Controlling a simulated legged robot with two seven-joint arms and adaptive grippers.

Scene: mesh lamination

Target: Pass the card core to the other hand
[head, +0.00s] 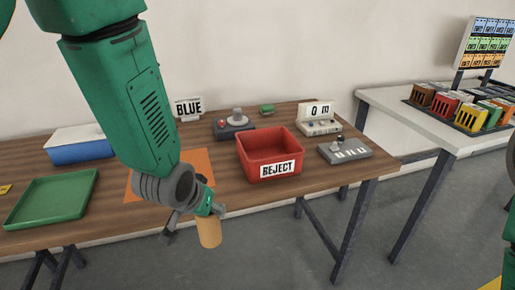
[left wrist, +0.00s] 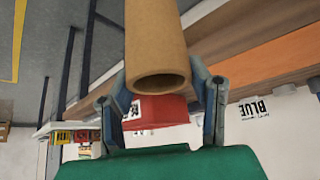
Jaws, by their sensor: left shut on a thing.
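The card core (head: 208,231) is a short tan hollow tube. My left gripper (head: 207,207) is shut on it and holds it upright in the air in front of the table's front edge. In the left wrist view the core (left wrist: 157,45) sits between the two fingers of my left gripper (left wrist: 160,92), with its open end showing. My right gripper is not in view; only a bit of green arm shows at the right edge of the head view.
A wooden table (head: 110,213) carries a green tray (head: 50,198), an orange mat (head: 200,160), a red REJECT bin (head: 270,155) and grey control boxes (head: 344,152). A white table (head: 420,120) with coloured bins stands at the right. Air before the wooden table is free.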

